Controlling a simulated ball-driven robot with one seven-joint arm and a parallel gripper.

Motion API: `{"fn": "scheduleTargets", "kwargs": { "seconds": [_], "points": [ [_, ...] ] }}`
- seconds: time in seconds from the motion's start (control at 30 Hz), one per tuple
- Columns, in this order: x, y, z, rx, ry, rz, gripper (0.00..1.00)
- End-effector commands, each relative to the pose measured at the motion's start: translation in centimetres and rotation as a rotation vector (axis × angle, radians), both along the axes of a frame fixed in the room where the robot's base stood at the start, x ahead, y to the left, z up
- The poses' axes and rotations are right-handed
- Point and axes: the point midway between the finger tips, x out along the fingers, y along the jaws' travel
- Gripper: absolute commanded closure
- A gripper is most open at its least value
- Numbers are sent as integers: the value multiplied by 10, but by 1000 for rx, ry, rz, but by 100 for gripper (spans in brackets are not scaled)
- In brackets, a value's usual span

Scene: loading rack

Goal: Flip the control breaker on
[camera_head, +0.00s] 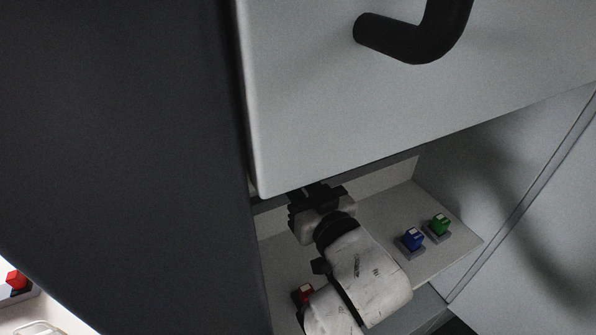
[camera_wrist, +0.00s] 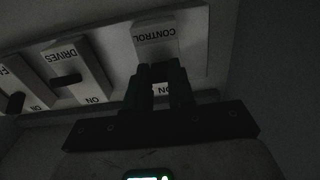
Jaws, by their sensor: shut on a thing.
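The control breaker (camera_wrist: 158,42) is a pale plate with an upside-down CONTROL label, in the upper middle of the wrist view. Its ON mark shows below, between my fingers. My gripper (camera_wrist: 160,72) is at this breaker, its two dark fingers closed around the small dark switch lever. The fingers mostly hide the lever, so I cannot tell its exact position. In the head view my gripper (camera_head: 314,196) reaches into the recess under the large grey panel; the breaker is hidden there.
The drives breaker (camera_wrist: 70,72), with a dark lever, sits left of the control breaker, and another breaker (camera_wrist: 15,90) is farther left. In the head view, blue (camera_head: 412,239), green (camera_head: 439,224) and red (camera_head: 304,294) buttons stand on the shelf. A black handle (camera_head: 415,40) juts above.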

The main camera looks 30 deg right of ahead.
Motion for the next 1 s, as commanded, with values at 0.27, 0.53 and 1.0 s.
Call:
{"fn": "scheduleTargets", "kwargs": {
  "seconds": [0.27, 0.53, 1.0],
  "points": [
    [1, 1, 16, 2, 212, 2, 100],
    [4, 1, 24, 0, 408, 1, 100],
    [7, 1, 30, -1, 598, 1, 100]
  ]
}}
